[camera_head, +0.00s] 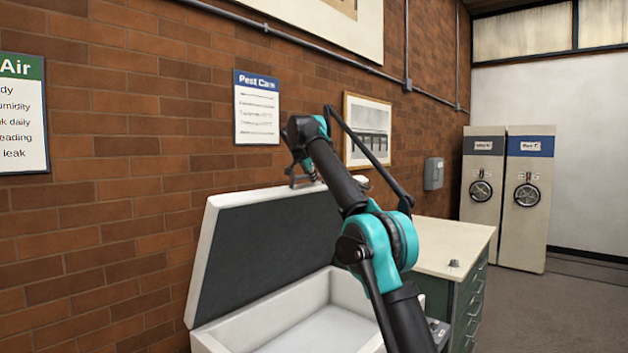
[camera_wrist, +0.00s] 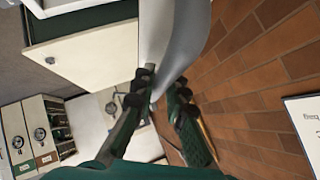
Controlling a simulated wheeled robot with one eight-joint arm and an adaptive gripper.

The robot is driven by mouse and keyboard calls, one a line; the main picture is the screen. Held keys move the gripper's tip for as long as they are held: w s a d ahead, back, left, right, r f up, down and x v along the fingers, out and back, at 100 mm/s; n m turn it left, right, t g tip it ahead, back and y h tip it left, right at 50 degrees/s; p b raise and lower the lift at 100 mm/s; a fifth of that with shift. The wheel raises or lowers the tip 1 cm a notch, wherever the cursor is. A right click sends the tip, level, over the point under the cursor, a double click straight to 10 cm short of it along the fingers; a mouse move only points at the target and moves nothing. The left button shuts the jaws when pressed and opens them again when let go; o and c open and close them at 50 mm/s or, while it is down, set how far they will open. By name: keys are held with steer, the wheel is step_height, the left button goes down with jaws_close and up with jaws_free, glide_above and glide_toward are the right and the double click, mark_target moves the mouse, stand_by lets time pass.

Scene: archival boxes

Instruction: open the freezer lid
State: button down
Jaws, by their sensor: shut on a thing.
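The white chest freezer (camera_head: 207,343) stands at the lower middle of the head view, with its pale interior showing. Its freezer lid (camera_head: 262,245) is raised steeply, its dark grey inner face toward me and its white rim near the brick wall. My gripper (camera_head: 305,178) is at the lid's top edge, partly hidden by my arm. In the wrist view the fingers of my gripper (camera_wrist: 155,92) close around the edge of the pale lid (camera_wrist: 172,35). The exact contact, and whether a handle is there, is hidden.
A green drawer cabinet (camera_head: 468,300) with a cream top stands right of the freezer. The brick wall (camera_head: 100,230) is close behind the lid, with signs and a framed picture (camera_head: 367,130). Shelving units (camera_head: 528,200) stand at the back right. Floor (camera_head: 570,310) at right is clear.

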stand_by(0.3)
steer(key=c, duration=1.5)
jaws_free()
steer(key=shift+c, duration=0.2)
steer(key=v, duration=1.2)
